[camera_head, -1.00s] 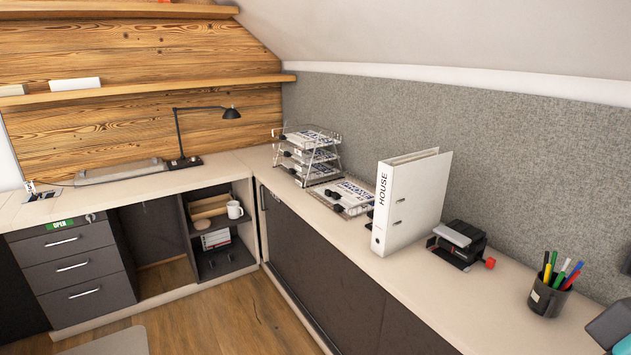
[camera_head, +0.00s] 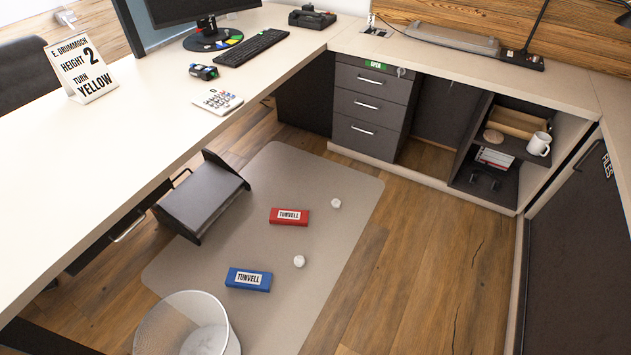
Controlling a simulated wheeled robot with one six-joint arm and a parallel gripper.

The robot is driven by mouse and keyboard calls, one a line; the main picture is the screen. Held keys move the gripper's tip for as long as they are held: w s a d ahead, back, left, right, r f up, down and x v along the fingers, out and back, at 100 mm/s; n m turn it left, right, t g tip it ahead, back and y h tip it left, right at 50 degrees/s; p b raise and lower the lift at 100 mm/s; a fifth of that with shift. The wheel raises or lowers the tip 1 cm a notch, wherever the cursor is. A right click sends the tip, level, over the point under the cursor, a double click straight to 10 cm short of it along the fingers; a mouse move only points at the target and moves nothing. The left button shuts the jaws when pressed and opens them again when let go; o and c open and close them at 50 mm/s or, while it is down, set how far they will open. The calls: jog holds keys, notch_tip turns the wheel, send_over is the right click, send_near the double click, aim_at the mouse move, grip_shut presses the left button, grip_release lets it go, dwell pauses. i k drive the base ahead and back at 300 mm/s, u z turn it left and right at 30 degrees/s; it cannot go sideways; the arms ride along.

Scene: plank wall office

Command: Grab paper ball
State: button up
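Two small white paper balls lie on the grey floor mat. One paper ball (camera_head: 336,203) is near the mat's right edge, to the right of a red box. The other paper ball (camera_head: 299,261) is closer to me, up and right of a blue box. My gripper is not in view.
The red box (camera_head: 290,217) and blue box (camera_head: 248,280), both labelled TUNVELL, lie on the mat (camera_head: 275,165). A wastebasket (camera_head: 160,325) stands at the bottom. The wooden floor (camera_head: 420,270) right of the mat is clear.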

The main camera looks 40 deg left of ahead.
aim_at(337, 203)
jog(key=u, duration=0.8)
jog(key=i, duration=2.5)
jog(key=u, duration=2.1)
